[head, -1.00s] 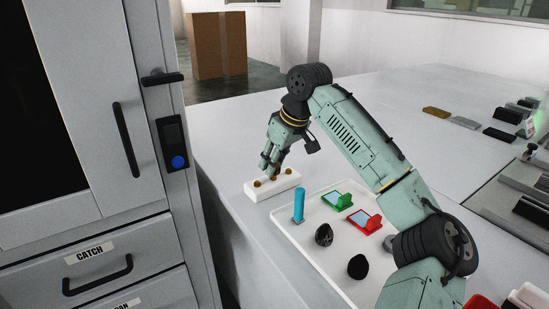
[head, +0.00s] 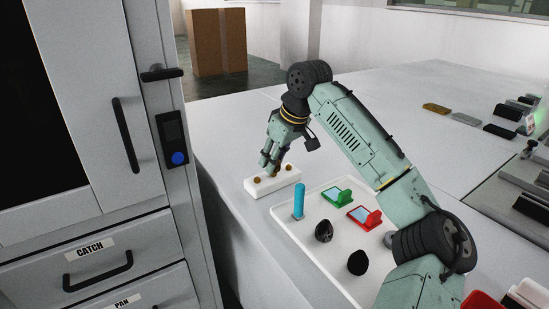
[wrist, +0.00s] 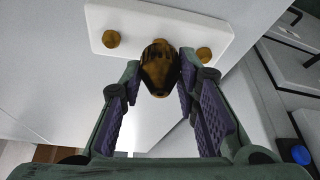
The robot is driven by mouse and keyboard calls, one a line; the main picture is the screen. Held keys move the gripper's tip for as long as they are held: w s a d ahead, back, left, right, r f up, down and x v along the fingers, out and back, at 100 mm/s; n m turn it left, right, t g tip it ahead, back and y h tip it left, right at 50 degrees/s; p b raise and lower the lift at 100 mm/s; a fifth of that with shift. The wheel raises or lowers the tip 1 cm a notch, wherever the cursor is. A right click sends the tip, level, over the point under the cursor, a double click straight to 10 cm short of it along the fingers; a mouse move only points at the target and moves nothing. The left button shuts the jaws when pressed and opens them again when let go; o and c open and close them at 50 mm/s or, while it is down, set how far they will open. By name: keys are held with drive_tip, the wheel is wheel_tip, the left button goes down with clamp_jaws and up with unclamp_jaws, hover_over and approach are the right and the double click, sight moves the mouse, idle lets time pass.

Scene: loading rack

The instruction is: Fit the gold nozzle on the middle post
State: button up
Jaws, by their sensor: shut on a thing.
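A white block (head: 258,191) stands at the table's left edge, beyond the tray. In the wrist view the block (wrist: 205,24) shows a small gold-brown knob (wrist: 111,39) at its left and another (wrist: 203,54) at its right. The gold nozzle (wrist: 158,70) is between my fingers, in line with the block's middle. My gripper (wrist: 158,85) is shut on it; in the head view my gripper (head: 269,164) is just over the block. The nozzle hides the middle post, so I cannot tell whether it is seated.
A white tray (head: 300,237) in front of the block holds a blue cylinder (head: 298,201), a green piece (head: 343,198), a red piece (head: 372,220) and two dark rounded pieces (head: 358,263). A grey cabinet (head: 90,200) stands close at left. The table behind the block is clear.

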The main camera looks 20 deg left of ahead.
drive_tip(key=shift+f+b, duration=0.35)
drive_tip(key=shift+f, duration=0.5)
idle(0.7)
drive_tip(key=o, duration=1.2)
drive_tip(key=shift+r, duration=0.1)
drive_tip(key=v, duration=1.1)
drive_tip(key=shift+d+r, duration=0.3)
drive_tip(key=shift+r, duration=0.05)
drive_tip(key=shift+s+f, duration=0.15)
drive_tip(key=shift+s, duration=0.05)
